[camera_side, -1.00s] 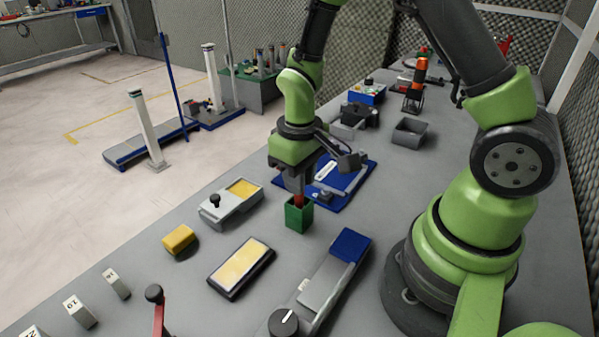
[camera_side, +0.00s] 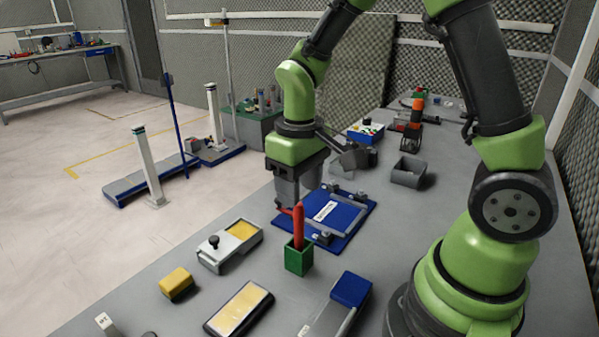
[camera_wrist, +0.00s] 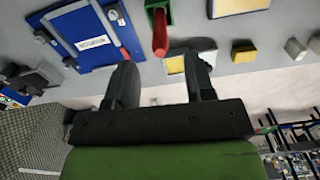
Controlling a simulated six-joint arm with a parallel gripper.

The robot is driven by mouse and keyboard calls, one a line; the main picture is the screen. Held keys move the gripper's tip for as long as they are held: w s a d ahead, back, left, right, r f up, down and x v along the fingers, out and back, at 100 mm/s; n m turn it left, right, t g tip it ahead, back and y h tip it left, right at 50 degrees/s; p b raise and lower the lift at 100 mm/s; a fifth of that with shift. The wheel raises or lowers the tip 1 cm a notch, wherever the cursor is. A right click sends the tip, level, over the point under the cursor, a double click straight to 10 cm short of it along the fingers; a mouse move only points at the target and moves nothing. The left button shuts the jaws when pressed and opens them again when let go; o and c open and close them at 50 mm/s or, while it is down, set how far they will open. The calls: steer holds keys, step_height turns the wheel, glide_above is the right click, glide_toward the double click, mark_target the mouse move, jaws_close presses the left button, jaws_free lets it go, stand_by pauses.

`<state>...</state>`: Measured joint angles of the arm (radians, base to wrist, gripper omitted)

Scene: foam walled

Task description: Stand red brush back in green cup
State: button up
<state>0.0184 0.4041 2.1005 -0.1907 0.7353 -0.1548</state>
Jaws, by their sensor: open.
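The red brush (camera_side: 298,227) stands nearly upright in the green cup (camera_side: 298,259) in the side view, its lower end hidden inside the cup. In the wrist view the brush (camera_wrist: 160,36) rises from the cup (camera_wrist: 150,4) at the top edge, just beyond and between the fingertips. My gripper (camera_side: 290,207) is just behind the brush in the side view, with its fingers partly hidden. In the wrist view my gripper (camera_wrist: 163,60) is open, with nothing between its fingers.
A blue board with a grey frame (camera_side: 345,215) lies behind the cup. A grey box with a yellow pad (camera_side: 232,246), a yellow block (camera_side: 176,283) and a yellow-topped pad (camera_side: 238,308) lie to the left and front. A blue-ended grey device (camera_side: 348,290) is at right front.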

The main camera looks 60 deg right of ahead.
steer(key=shift+r, duration=1.35)
steer(key=shift+s+r, duration=0.1)
steer(key=shift+r, duration=0.1)
steer(key=s+a+r+m+t+y, duration=0.2)
steer(key=s+r+t, duration=0.5)
steer(key=s+r, duration=0.4)
steer(key=shift+s+a+r+m, duration=0.35)
steer(key=shift+s+a+m, duration=0.1)
steer(key=shift+a+m, duration=0.25)
steer(key=shift+d, duration=0.1)
